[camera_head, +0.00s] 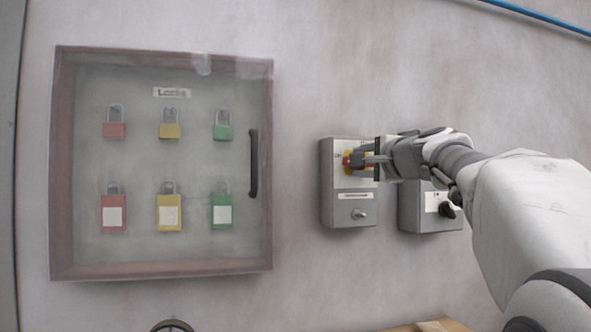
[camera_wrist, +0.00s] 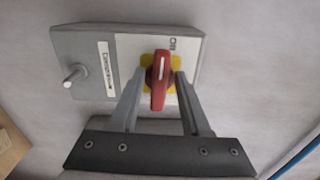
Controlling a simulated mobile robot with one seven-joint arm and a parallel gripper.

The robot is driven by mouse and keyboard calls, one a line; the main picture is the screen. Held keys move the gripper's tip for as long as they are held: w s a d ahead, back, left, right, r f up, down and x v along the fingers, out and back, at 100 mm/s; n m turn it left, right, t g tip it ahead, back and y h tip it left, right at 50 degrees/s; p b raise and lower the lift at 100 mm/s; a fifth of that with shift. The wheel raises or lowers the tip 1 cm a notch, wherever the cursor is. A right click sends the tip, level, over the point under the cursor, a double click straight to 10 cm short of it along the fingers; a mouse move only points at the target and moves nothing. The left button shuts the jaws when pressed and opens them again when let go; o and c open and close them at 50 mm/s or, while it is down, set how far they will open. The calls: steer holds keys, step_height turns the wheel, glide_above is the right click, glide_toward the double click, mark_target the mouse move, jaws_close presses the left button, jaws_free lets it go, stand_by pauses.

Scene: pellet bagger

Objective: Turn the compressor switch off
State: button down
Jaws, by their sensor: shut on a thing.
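The compressor switch is a red rotary handle (camera_wrist: 159,80) on a yellow plate, set in a grey wall box (camera_head: 340,212) with a label and a small metal stub. The handle's exact setting is hard to tell.
A second grey box (camera_head: 417,216) with a black knob (camera_head: 446,210) sits to the right, partly behind my arm. A glass-fronted lock cabinet (camera_head: 262,240) with red, yellow and green padlocks hangs to the left. A blue hose (camera_head: 540,15) runs at top right.

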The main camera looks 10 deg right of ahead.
steer(key=shift+r+n, duration=0.1)
steer(key=shift+n, duration=0.2)
steer(key=c, duration=0.7)
jaws_free()
steer(key=shift+s, duration=0.2)
